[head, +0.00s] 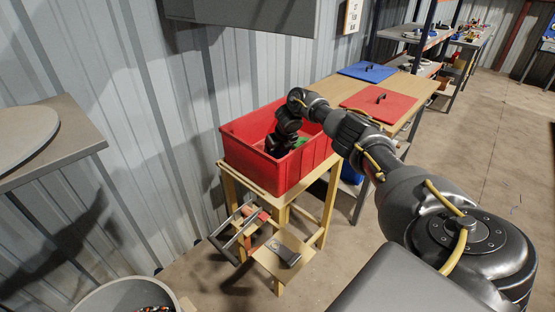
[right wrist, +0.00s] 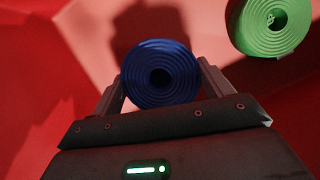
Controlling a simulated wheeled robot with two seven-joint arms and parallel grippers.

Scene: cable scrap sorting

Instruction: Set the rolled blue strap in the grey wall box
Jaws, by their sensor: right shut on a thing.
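The rolled blue strap (right wrist: 160,74) shows end-on in the right wrist view, between the two fingers of my right gripper (right wrist: 160,85). The gripper is shut on it. In the head view my right gripper (head: 279,147) reaches down inside the red crate (head: 262,170), and the blue strap is hidden there. The grey wall box (head: 245,14) is at the top of the head view, above and behind the crate. Only its lower part shows, and its inside is hidden. My left gripper is not in view.
A rolled green strap (right wrist: 270,24) lies in the crate beside the blue one. The crate stands on a wooden stand (head: 284,198). A wooden table (head: 325,88) behind bears a red lid (head: 382,103) and a blue lid (head: 367,71). A grey shelf (head: 60,155) is at the left.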

